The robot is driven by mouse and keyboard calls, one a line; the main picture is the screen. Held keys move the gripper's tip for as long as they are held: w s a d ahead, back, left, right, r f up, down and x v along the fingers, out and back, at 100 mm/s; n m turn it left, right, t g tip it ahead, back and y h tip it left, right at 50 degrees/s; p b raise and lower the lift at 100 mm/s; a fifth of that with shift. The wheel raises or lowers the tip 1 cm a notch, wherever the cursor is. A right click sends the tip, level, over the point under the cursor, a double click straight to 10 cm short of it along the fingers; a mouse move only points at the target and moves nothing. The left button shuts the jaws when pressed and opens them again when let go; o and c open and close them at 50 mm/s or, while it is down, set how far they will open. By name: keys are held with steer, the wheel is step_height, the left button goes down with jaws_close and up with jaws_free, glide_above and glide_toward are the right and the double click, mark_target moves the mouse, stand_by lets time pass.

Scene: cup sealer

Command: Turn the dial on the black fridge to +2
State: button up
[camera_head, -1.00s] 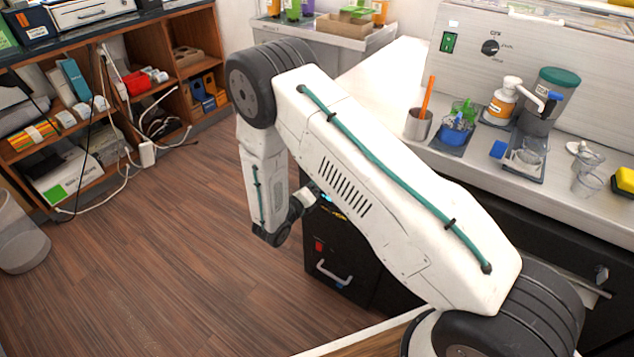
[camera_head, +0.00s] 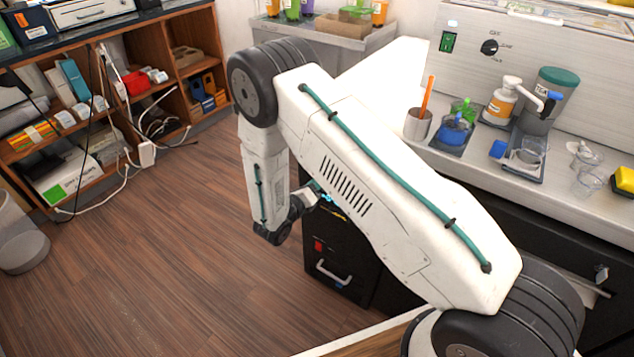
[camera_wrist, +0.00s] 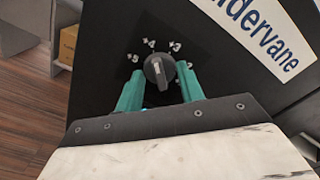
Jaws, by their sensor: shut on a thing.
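The black fridge (camera_head: 345,265) stands under the counter in the head view, partly hidden behind my arm. In the wrist view its black front panel (camera_wrist: 105,70) carries a dark round dial (camera_wrist: 157,68) with a raised grip bar. Small white numbers ring the dial's upper part and sides; they are too small to read surely, and I cannot tell which one it points at. My gripper (camera_wrist: 160,82) has its teal fingers on the left and right of the dial, shut on it. In the head view the dial is not clearly visible.
The counter (camera_head: 400,165) above holds a metal cup (camera_head: 418,125), bottles and trays. An open shelf (camera_head: 130,100) stands at the left. The wooden floor (camera_head: 180,260) between is clear.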

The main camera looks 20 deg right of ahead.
steer(key=m, duration=1.8)
steer(key=shift+m, duration=0.4)
steer(key=o, duration=1)
steer(key=v, duration=0.8)
steer(key=shift+d, duration=0.1)
